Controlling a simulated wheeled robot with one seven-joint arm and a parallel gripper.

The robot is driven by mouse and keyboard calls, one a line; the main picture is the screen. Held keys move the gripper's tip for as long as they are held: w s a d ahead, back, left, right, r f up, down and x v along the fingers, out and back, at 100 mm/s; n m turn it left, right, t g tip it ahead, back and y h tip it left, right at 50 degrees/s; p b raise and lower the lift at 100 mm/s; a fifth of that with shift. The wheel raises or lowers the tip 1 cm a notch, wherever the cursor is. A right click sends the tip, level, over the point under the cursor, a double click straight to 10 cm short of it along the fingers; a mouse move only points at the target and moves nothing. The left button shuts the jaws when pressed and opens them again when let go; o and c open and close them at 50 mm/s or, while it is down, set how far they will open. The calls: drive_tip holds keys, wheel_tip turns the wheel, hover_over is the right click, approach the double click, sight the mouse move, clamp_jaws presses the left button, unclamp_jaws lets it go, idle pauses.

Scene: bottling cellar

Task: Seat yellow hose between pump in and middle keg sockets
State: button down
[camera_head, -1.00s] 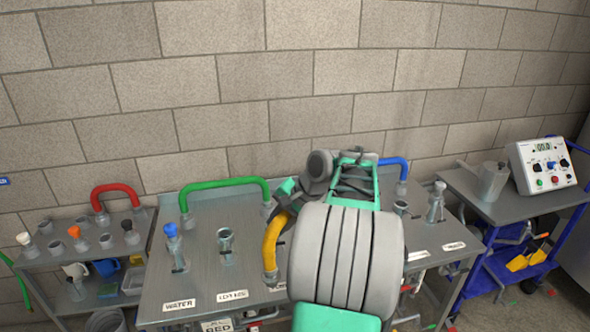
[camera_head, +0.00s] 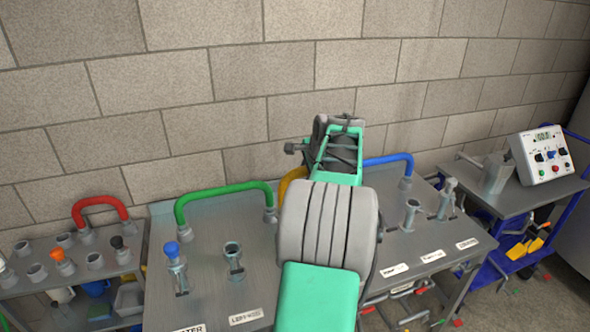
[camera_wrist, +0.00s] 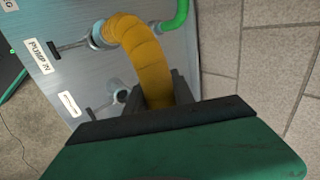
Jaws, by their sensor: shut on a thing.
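The yellow hose (camera_wrist: 140,45) arches in the wrist view from the socket beside the "PUMP IN" label (camera_wrist: 38,57) down to my gripper (camera_wrist: 160,88). The jaws are shut on the hose near its lower end. Its far end meets the pump in socket (camera_wrist: 98,36); whether it is fully seated I cannot tell. The held end is hidden by the jaws. Another open socket (camera_wrist: 118,97) lies just left of the jaws. In the head view only a bit of the yellow hose (camera_head: 289,181) shows left of my arm, which hides the middle sockets.
A green hose (camera_head: 222,193) bridges the bench (camera_head: 205,300) left of my arm, and a blue hose (camera_head: 388,160) shows to its right. A side rack holds a red hose (camera_head: 100,204). A control box (camera_head: 541,155) is at right.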

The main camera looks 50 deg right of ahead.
drive_tip(key=shift+w, duration=0.15)
wheel_tip(320, 180, down, 8)
drive_tip(key=b, duration=0.6)
drive_tip(key=shift+s, duration=0.25)
drive_tip(key=shift+f+b, duration=0.35)
drive_tip(key=shift+f, duration=0.05)
idle(1.0)
drive_tip(key=c, duration=1)
unclamp_jaws()
drive_tip(key=shift+f, duration=0.15)
